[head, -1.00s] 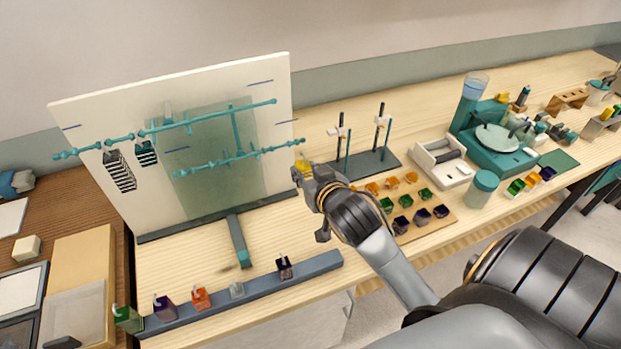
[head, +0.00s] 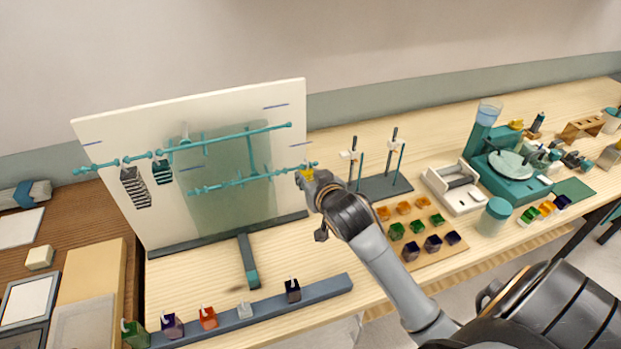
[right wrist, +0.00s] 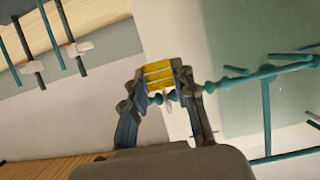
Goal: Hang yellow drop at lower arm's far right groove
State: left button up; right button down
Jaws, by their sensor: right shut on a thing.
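My right gripper (head: 309,179) is at the right end of the lower teal arm (head: 235,182), in front of the white board's right edge. It is shut on the yellow drop (head: 307,174), which shows as a ridged yellow block (right wrist: 159,74) between the fingers in the right wrist view. A pale hook or tip shows just below the drop there, close to the end of the lower arm (right wrist: 232,83). I cannot tell whether the hook touches the arm. The upper teal arm (head: 225,137) carries dark striped pieces at its left. My left gripper is not in view.
A grey rail (head: 265,309) at the front holds several coloured drops. Right of my gripper are two dark stands (head: 378,187) and a wooden tray (head: 432,257) of coloured blocks. The white board (head: 110,135) stands behind the teal arms.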

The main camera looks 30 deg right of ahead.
jog(key=shift+f, duration=0.1)
dwell(0.6)
jog(key=shift+f, duration=0.35)
jog(key=c, duration=1)
grip_release()
